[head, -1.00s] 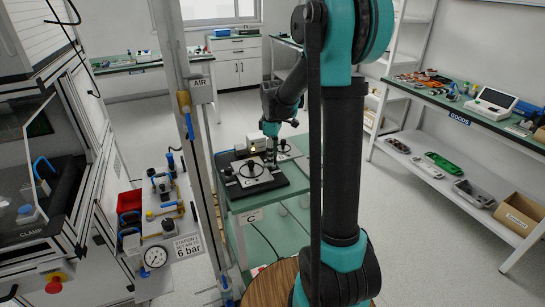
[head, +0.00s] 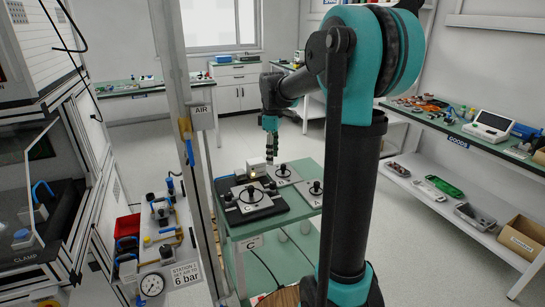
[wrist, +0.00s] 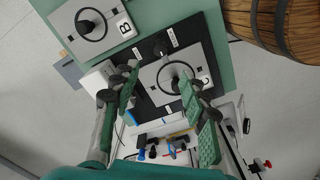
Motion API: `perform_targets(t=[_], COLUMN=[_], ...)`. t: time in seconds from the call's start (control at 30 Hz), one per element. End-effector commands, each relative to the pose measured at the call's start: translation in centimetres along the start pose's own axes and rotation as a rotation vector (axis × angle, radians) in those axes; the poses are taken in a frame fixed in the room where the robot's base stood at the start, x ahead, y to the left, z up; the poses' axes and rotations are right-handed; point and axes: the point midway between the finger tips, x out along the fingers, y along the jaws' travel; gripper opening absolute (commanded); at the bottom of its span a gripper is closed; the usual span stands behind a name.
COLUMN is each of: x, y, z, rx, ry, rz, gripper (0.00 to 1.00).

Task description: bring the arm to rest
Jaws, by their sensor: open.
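My gripper (head: 270,148) hangs in the air above the back of the small green table (head: 285,228), pointing down, apart from everything on it. In the wrist view my gripper (wrist: 163,95) shows two green-padded fingers spread wide with nothing between them. Below lies a plate marked C (wrist: 188,70) with a black ring and knob, on a black base. The same plate C (head: 252,198) shows in the head view. A plate marked B (wrist: 92,28) lies beside it.
A grey post (head: 182,120) stands left of the table, near a pressure gauge (head: 151,285) and a machine cabinet (head: 40,190). A wooden barrel (wrist: 280,25) stands close to the table. A goods shelf (head: 460,140) is at the right. The air around my gripper looks clear.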

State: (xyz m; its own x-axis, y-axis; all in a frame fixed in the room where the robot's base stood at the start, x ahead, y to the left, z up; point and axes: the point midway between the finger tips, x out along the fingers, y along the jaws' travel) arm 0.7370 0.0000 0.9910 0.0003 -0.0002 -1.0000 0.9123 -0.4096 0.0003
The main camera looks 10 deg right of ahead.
Motion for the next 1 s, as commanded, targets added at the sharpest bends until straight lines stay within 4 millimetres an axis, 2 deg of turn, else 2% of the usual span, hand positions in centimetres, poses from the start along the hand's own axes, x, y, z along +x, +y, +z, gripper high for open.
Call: perform_targets(t=[0.17, 0.27, 0.37, 0.7, 0.83, 1.0], x=[0.3, 1.3, 3.3, 12.0, 14.5, 16.0], y=[-0.4, -1.8, -4.3, -15.6, -18.8, -20.7], z=[0.3, 1.4, 3.4, 10.8, 12.7, 13.8], rx=[0.022, 0.103, 0.252, 0.858, 1.022, 1.127], ry=[0.004, 0.017, 0.047, 0.222, 0.284, 0.326], rz=[0.006, 0.028, 0.066, 0.183, 0.202, 0.209], gripper=[0.44, 0.44, 0.44, 0.44, 0.44, 0.44])
